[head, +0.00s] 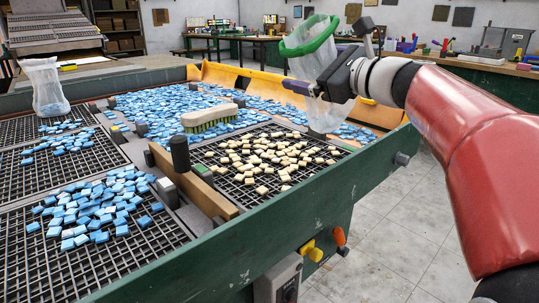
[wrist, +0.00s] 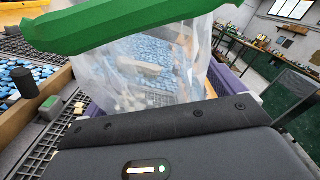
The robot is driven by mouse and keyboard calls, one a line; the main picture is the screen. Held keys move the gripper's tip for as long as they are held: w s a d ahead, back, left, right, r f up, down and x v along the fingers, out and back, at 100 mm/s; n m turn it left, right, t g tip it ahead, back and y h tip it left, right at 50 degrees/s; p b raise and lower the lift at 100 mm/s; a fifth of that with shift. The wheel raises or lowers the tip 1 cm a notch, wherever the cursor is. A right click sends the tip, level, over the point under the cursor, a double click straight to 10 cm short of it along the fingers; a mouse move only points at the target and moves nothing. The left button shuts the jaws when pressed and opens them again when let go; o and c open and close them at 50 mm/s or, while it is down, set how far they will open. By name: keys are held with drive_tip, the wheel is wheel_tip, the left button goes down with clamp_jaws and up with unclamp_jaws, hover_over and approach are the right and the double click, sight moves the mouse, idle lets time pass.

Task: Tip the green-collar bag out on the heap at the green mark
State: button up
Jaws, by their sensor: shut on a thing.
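The green-collar bag, a clear bag with a green rim (head: 308,37), is held up over the right part of the sorting table. My gripper (head: 305,88) is shut on its side, below the collar. The bag hangs roughly upright with its collar slanted; its lower end shows below my gripper. In the wrist view the green collar (wrist: 120,22) spans the top and the clear wall (wrist: 135,75) fills the middle. I cannot tell what is inside. A green mark (head: 203,169) tops a small block beside the grid with the heap of cream tiles (head: 265,160).
A brush (head: 209,117) lies on the blue tiles behind the cream heap. A black post (head: 180,153) and wooden divider (head: 190,182) stand left of it. Another clear bag (head: 46,88) stands at the far left. Blue tiles (head: 95,208) lie on the left grids.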

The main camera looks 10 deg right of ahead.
drive_tip(key=shift+s+a+f+m, duration=0.25)
drive_tip(key=shift+a+f+m, duration=0.1)
drive_tip(key=shift+f+m, duration=0.45)
drive_tip(key=shift+r, duration=0.1)
drive_tip(key=shift+r+p, duration=0.45)
drive_tip(key=shift+r, duration=2.1)
